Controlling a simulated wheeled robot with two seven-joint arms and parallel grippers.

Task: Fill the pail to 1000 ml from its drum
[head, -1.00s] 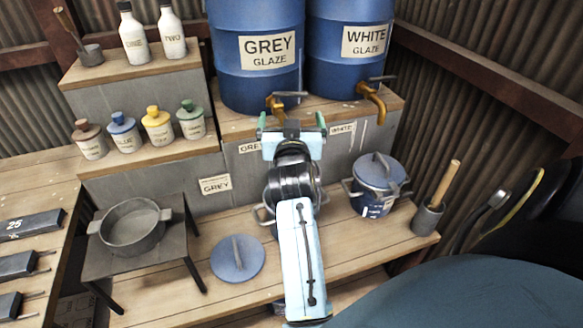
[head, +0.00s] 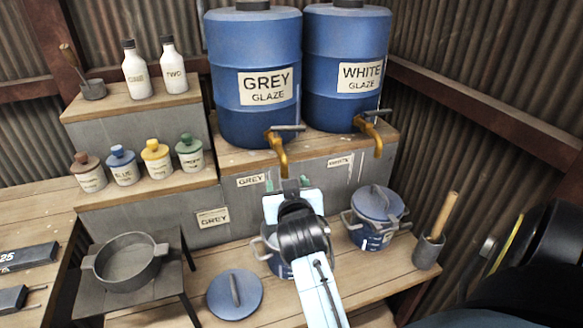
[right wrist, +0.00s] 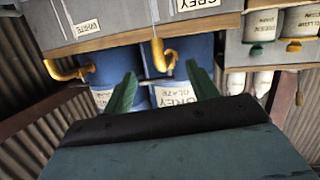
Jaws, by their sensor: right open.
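The blue grey-glaze drum (head: 252,55) stands on the raised shelf with a brass tap (head: 280,150) and a grey lever (head: 289,128) pointing right. A blue pail (head: 268,256) without its lid stands on the bench below that tap, largely hidden by my right arm. Its fill level and any stream cannot be seen. A blue lid (head: 235,294) lies flat on the bench to the left. My right gripper (head: 287,184) is open and empty, just below the spout in the picture. In the right wrist view its green fingers (right wrist: 162,88) are apart. My left gripper is not in view.
The white-glaze drum (head: 347,70) and its tap stand to the right, above a lidded pail (head: 376,218). A mortar-like pot with a wooden handle (head: 428,248) is at far right. A grey pan (head: 131,262) on a stand and several bottles are left.

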